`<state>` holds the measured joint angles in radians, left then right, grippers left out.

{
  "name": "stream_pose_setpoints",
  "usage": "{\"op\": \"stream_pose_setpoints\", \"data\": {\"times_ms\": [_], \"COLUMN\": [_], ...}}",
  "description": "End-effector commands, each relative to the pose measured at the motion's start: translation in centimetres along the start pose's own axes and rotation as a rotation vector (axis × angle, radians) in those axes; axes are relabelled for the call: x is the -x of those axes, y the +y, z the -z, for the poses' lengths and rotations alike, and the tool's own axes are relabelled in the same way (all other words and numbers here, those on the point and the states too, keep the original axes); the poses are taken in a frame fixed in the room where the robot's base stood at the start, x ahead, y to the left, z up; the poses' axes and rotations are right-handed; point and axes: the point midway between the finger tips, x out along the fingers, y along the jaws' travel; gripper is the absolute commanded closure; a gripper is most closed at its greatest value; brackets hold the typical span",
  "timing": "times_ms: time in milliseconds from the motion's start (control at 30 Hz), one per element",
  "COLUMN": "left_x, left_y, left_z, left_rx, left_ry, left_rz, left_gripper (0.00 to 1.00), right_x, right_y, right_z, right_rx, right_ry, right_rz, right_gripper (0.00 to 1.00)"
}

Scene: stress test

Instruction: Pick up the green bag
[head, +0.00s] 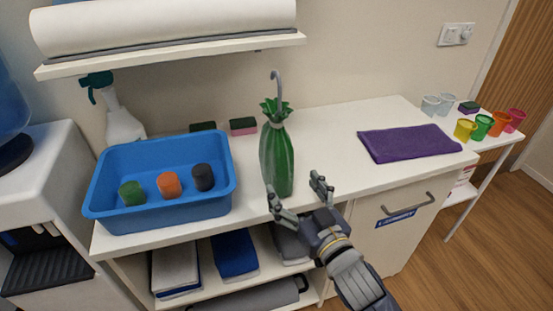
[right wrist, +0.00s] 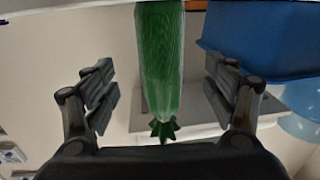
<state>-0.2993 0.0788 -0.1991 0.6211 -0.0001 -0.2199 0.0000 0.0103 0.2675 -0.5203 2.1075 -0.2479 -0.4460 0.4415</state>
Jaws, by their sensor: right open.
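The green bag (head: 277,158) stands upright on the white counter, its gathered top near a grey hook. It is to the right of the blue tub. My right gripper (head: 296,189) is open, just in front of the bag's lower right side in the head view. In the right wrist view the green bag (right wrist: 161,62) shows between the two spread fingers of the gripper (right wrist: 161,90), with clear gaps on both sides. I cannot tell how far the bag is from the fingertips in depth. My left gripper is not in view.
A blue tub (head: 158,212) with green, orange and black items stands left of the bag. A purple cloth (head: 408,143) lies to the right, with several coloured cups (head: 483,126) beyond. A spray bottle (head: 121,118) and sponges are behind. A shelf with a roll (head: 165,24) hangs above.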

Motion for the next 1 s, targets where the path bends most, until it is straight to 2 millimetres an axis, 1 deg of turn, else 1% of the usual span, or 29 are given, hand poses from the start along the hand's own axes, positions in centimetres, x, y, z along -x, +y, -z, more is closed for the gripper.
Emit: {"op": "stream_pose_setpoints", "data": {"times_ms": [33,100,200,433,567,700,800,1000], "left_x": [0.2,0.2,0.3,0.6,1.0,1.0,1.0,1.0], "left_y": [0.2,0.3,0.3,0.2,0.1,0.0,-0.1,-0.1], "left_z": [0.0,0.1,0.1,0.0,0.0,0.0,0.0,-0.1], "left_rx": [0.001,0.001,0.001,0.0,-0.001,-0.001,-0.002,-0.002], "left_ry": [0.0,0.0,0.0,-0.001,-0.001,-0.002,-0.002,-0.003], "left_rz": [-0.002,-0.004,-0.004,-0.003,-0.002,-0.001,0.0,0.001], "left_gripper": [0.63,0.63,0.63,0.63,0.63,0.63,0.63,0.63], "right_x": [-0.9,-2.1,-3.4,-5.1,-7.1,-8.7,-9.2,-9.3], "right_y": [0.0,0.0,0.0,0.0,-0.1,-0.1,-0.1,-0.1], "right_z": [0.2,0.2,0.1,0.3,0.7,0.5,0.4,0.4], "right_rx": [0.0,0.001,0.001,0.0,0.001,0.0,0.001,0.0], "right_ry": [0.002,0.001,0.001,0.0,0.0,-0.002,-0.002,-0.002], "right_rz": [0.0,-0.001,-0.001,0.0,0.0,-0.001,0.0,0.0], "right_gripper": [0.22,0.22,0.22,0.22,0.22,0.22,0.22,0.22]}}
